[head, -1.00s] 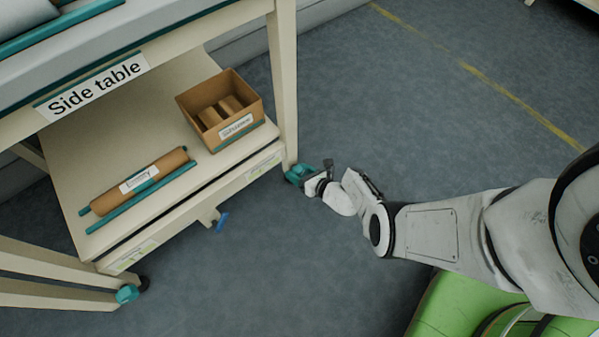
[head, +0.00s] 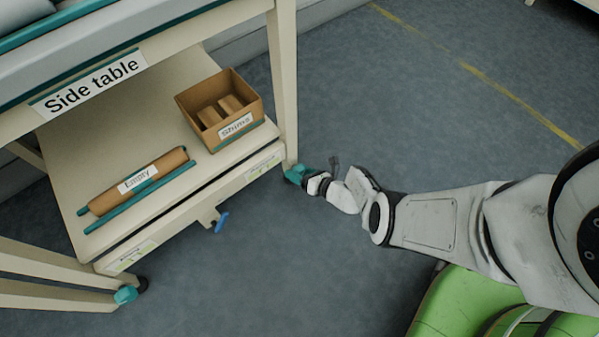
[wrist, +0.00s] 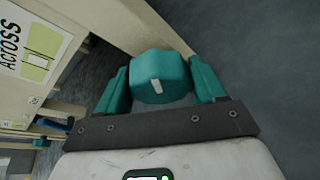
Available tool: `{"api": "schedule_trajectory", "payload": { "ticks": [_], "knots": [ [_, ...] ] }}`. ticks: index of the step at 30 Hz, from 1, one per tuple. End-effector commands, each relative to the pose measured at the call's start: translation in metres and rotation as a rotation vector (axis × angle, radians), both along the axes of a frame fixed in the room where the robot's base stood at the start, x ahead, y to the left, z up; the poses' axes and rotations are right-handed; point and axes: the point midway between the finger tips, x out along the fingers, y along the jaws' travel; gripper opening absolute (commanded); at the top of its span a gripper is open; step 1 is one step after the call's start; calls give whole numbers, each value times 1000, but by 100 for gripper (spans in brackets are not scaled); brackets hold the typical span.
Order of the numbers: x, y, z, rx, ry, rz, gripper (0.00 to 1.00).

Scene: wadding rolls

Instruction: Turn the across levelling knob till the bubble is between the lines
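The across levelling knob (wrist: 158,76) is a teal faceted knob with a white mark, at the foot of the side table's right front leg. It also shows in the head view (head: 294,174), partly covered by my gripper. My gripper (wrist: 160,82) has its two teal fingers on either side of the knob, appearing to touch it. The label reading "Across" (wrist: 30,40) has a green window in the wrist view. It also shows small on the table's front edge in the head view (head: 265,164).
The side table's lower shelf (head: 85,150) carries a box marked "Shims" (head: 236,130) and a roll marked "Empty" (head: 140,180). A blue handle (head: 221,222) hangs under the front edge. Another teal knob (head: 126,294) is at the left leg. Floor to the right is clear.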

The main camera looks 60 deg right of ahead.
Motion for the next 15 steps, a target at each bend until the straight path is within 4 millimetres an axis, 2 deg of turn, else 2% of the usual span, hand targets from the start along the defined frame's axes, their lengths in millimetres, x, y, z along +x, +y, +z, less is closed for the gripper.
{"api": "schedule_trajectory", "payload": {
  "ticks": [1, 5, 15],
  "knots": [
    [0, 0, 0, 0, 0, 0, 74],
    [0, 0, 0, 0, 0, 0, 87],
    [-5, 0, 4, 0, 1, -1, 87]
  ]
}}
